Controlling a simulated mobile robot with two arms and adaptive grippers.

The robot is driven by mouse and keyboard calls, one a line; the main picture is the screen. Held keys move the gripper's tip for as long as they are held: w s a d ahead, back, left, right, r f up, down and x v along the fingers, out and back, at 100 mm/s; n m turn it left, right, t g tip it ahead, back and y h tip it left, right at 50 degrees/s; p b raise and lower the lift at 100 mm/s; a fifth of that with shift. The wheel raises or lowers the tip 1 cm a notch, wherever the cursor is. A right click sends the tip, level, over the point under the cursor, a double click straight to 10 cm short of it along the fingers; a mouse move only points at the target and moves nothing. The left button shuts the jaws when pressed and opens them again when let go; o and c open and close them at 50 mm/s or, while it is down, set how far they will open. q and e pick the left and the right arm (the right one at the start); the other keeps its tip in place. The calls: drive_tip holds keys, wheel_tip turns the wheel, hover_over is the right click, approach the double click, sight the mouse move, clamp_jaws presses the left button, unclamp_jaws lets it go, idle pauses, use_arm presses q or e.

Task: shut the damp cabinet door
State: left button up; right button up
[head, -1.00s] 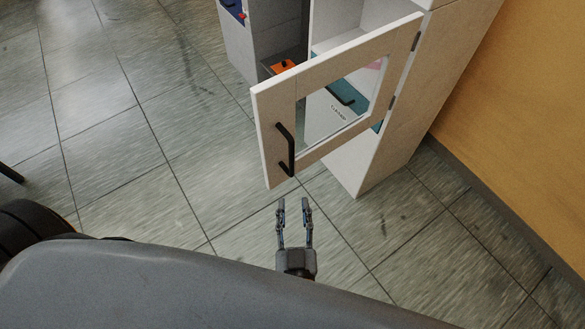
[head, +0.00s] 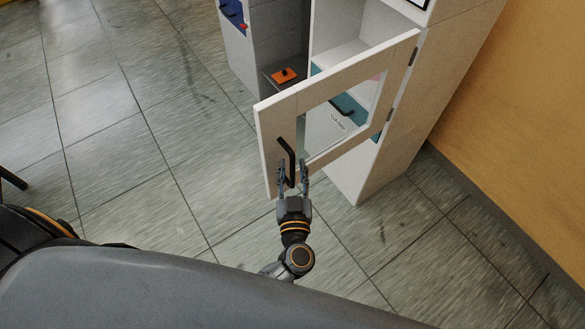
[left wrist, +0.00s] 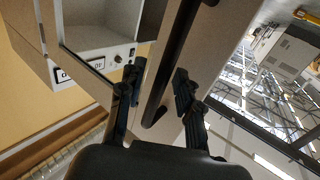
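The cabinet door (head: 272,122) is pale with a clear window and stands open, hinged on its right edge to the cabinet (head: 440,90). A black bar handle (head: 287,155) is near its free left edge. My left gripper (head: 293,172) is at the lower part of the handle, fingers pointing up at the door. In the left wrist view the handle (left wrist: 172,70) runs between the two spread fingers (left wrist: 158,98), with gaps showing. The gripper looks open, not closed on the bar. My right gripper is in neither view.
Inside the cabinet are a teal surface, a white labelled item (head: 325,125) behind the window, and an orange item (head: 285,76) in the grey bay to the left. A yellow wall (head: 520,130) stands right. The tiled floor (head: 150,150) left of the door is clear.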

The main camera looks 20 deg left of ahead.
use_arm(q)
clamp_jaws()
drive_tip(key=shift+a, duration=0.1)
